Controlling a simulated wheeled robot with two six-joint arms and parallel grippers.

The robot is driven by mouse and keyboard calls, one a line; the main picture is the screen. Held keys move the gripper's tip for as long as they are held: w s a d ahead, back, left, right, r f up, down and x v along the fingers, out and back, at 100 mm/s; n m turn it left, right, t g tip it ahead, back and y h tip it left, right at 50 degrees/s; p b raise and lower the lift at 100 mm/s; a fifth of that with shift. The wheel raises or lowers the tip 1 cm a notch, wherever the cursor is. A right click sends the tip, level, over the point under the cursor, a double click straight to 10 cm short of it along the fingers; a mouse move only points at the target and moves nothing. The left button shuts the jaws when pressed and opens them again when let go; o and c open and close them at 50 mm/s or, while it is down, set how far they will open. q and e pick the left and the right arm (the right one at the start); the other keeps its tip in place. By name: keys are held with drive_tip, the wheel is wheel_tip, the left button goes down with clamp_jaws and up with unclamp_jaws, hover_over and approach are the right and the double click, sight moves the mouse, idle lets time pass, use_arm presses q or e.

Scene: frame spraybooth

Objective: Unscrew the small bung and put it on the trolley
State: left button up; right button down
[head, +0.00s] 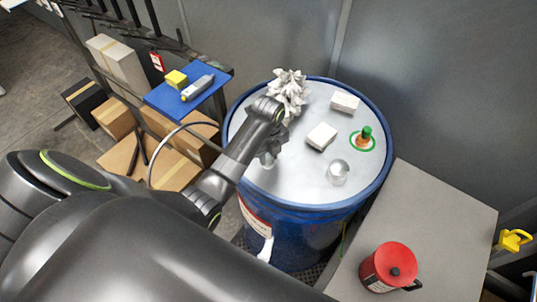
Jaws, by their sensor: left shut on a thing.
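The blue drum (310,215) stands in the middle with a pale grey lid. My left gripper (267,158) points down at the left part of the lid and is shut on what seems to be the small bung, which the fingers and wrist hide. I cannot tell whether the bung is still seated in the lid. A blue-topped surface (176,104) at upper left holds a yellow block and a grey tube; I cannot tell if it is the trolley. My right gripper is out of view.
On the lid are a crumpled white rag (288,88), two white blocks (321,136), a clear glass (338,174) and a green-and-orange piece in a green ring (364,138). A red can (390,266) stands on a grey top (436,212) at right. Cardboard boxes (114,117) fill the left.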

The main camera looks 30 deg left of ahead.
use_arm(q)
drive_tip(key=n, duration=0.4)
drive_tip(key=shift+n, duration=0.3)
drive_tip(key=n, duration=0.4)
drive_tip(key=shift+n, duration=0.3)
drive_tip(key=shift+n, duration=2.3)
